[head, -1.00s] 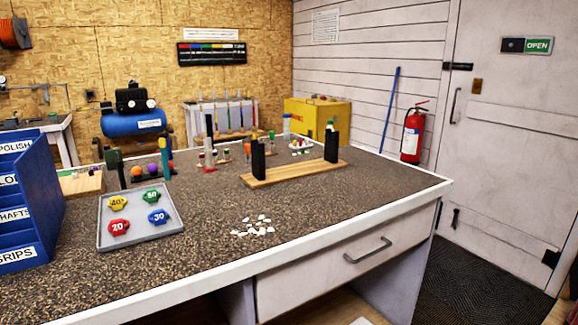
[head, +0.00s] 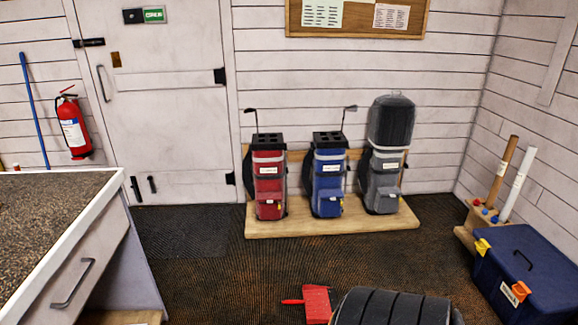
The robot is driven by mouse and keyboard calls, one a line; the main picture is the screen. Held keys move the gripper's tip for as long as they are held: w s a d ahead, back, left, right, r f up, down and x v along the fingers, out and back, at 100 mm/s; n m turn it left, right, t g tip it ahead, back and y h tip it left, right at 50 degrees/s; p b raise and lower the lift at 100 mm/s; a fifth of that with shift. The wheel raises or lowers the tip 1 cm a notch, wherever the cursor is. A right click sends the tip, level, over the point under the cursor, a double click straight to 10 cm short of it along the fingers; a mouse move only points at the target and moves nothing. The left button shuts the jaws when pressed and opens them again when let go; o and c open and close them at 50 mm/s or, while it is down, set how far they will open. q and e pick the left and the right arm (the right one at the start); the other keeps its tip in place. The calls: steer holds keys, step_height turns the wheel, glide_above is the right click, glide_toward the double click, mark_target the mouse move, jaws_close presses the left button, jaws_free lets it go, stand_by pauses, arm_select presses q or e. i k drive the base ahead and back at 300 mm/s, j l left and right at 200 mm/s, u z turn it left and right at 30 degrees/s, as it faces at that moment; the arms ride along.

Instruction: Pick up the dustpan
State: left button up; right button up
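A red dustpan (head: 317,304) lies on the dark floor at the bottom middle of the head view. Its short red handle (head: 292,301) points left. A dark ribbed rounded object at the bottom edge stands just to its right and may hide part of its surroundings. Neither of my grippers is in view.
The workbench (head: 62,238) with a drawer stands at the left. Golf bags in red (head: 269,185), blue (head: 328,183) and grey (head: 384,180) stand on a wooden platform (head: 335,226) by the back wall. A blue chest (head: 530,270) sits at the right. Dark floor between is clear.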

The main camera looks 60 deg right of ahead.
mark_target(315, 302)
steer(key=z, duration=2.25)
steer(key=i+j+z, duration=0.25)
steer(key=i, duration=0.3)
steer(key=i+j+z, duration=0.25)
steer(key=i, duration=0.3)
steer(key=j, duration=0.1)
